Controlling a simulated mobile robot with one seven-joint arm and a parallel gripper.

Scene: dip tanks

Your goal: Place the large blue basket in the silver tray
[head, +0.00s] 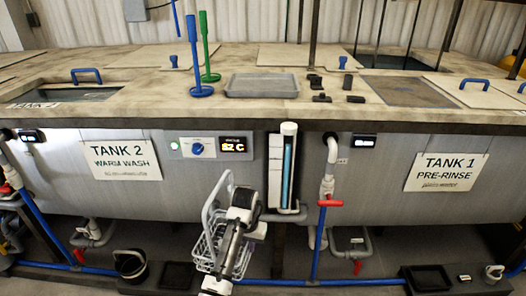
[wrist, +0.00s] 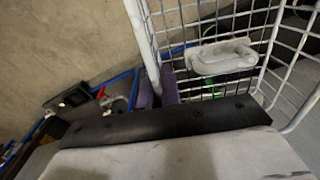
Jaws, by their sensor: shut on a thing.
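A wire basket (head: 208,246) with a tall loop handle hangs beside my arm in front of the tanks, at the lower middle of the head view. It looks white or pale grey, not blue. In the wrist view its wire mesh (wrist: 205,27) fills the upper right, with a pale grip-shaped piece (wrist: 222,57) on it. My gripper (wrist: 157,92) shows purple finger pads close together against the basket's frame, shut on it. The exact grip point is partly hidden. The silver tray (head: 262,85) lies empty on the tank top, above and behind the basket.
The tank front, a vertical gauge (head: 288,170) and a red-handled valve (head: 329,203) are near the basket.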

